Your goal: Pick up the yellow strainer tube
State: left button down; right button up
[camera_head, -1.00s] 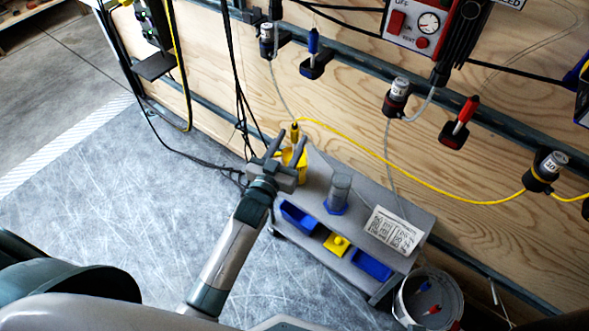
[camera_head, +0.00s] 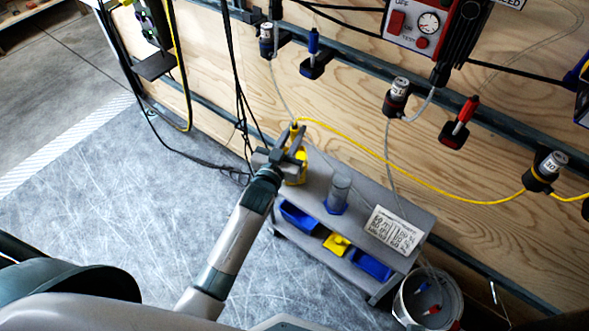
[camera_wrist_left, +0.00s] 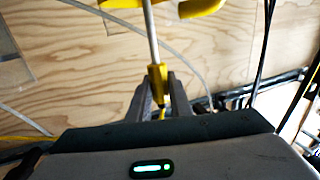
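The yellow strainer tube stands at the left end of the grey bench; its yellow top (camera_head: 294,128) shows by my left fingertips in the head view. Yellow parts (camera_head: 298,172) show below, partly hidden by the gripper. In the left wrist view it is a pale rod with a yellow collar (camera_wrist_left: 158,77) and wider yellow parts at the top edge. My left gripper (camera_head: 291,137) has its fingers close on both sides of the collar and looks shut on it; the fingers also show in the left wrist view (camera_wrist_left: 159,88). My right gripper is not in view.
The grey bench (camera_head: 412,211) holds a clear cylinder on a blue base (camera_head: 339,190) and a printed sheet (camera_head: 394,231). Blue and yellow bins (camera_head: 371,265) sit below. A white bucket (camera_head: 410,300) stands at right. Yellow and clear hoses hang along the plywood wall.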

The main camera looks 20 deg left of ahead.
pick_arm(q)
jog(key=shift+r, duration=0.2)
